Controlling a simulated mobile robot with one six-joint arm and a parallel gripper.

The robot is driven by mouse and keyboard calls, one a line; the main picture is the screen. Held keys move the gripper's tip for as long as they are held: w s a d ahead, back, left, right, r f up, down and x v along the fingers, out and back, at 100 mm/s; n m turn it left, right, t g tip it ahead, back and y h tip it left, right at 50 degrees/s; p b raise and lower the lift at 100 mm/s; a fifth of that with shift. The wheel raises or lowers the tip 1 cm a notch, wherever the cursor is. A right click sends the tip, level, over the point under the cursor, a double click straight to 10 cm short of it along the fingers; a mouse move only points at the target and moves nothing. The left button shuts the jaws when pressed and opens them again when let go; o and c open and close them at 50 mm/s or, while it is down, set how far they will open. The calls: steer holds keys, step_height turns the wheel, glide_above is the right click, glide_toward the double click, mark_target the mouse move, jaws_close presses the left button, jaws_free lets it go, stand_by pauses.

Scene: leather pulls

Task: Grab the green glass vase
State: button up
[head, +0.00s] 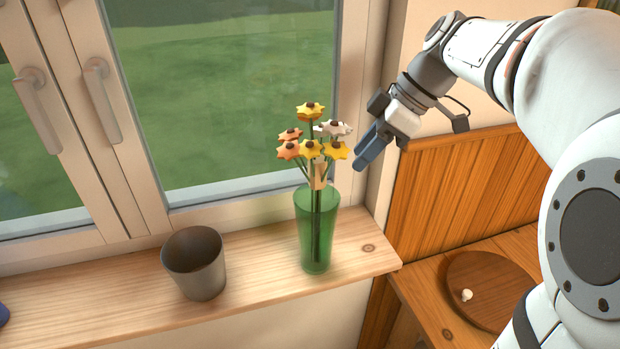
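The green glass vase (315,232) stands upright on the wooden window sill, near its right end. It is see-through and holds several yellow, orange and white flowers (311,148), whose stems show through the glass. My gripper (362,152) is above and to the right of the vase, close beside the flower heads, pointing down and left. I see no contact with the vase.
A grey-brown pot (195,262) stands on the sill (110,312) left of the vase. The window (215,95) is close behind. A round wooden board (493,290) with a small pale item (466,295) lies at the lower right. The sill between pot and vase is clear.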

steer(key=shift+n, duration=0.6)
steer(key=x, duration=0.7)
steer(key=p+x, duration=0.1)
steer(key=x, duration=0.3)
steer(key=shift+w+a+r, duration=0.2)
steer(key=shift+w+a, duration=0.15)
steer(key=shift+a, duration=0.1)
steer(key=shift+c, duration=0.4)
jaws_close()
